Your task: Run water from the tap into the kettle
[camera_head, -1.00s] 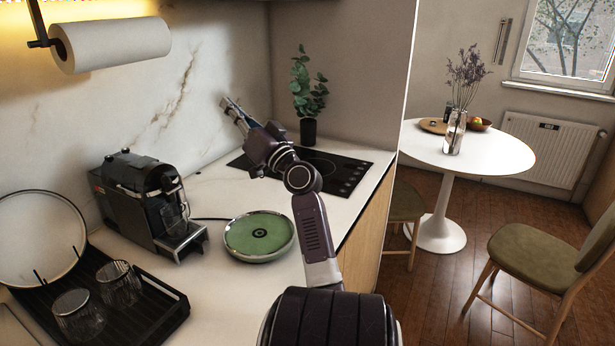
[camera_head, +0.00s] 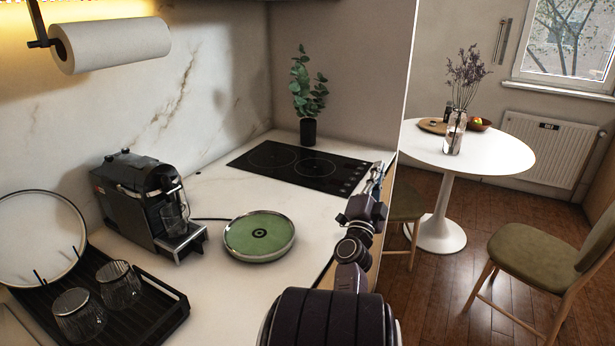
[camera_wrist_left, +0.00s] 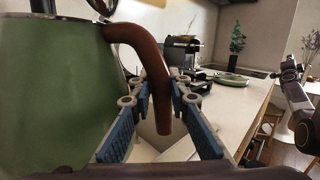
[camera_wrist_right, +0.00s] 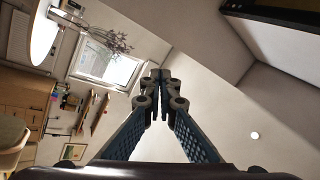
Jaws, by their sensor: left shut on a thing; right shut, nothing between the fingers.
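The green kettle (camera_wrist_left: 60,90) fills the left of the left wrist view, close to the camera. Its brown handle (camera_wrist_left: 150,65) curves down between the fingers of my left gripper (camera_wrist_left: 165,100), which is shut on it. A shiny metal piece (camera_wrist_left: 103,8), perhaps the tap, shows at the top edge behind the kettle; most of it is hidden. The kettle and my left gripper are outside the head view. My right gripper (camera_head: 378,175) is raised near the right end of the counter; its fingertips (camera_wrist_right: 158,78) meet with nothing between them.
A black drying rack (camera_head: 150,322) holds glasses and a plate. The hob (camera_head: 300,166) and plant (camera_head: 308,95) are behind. A round table (camera_head: 480,150) and chairs stand right.

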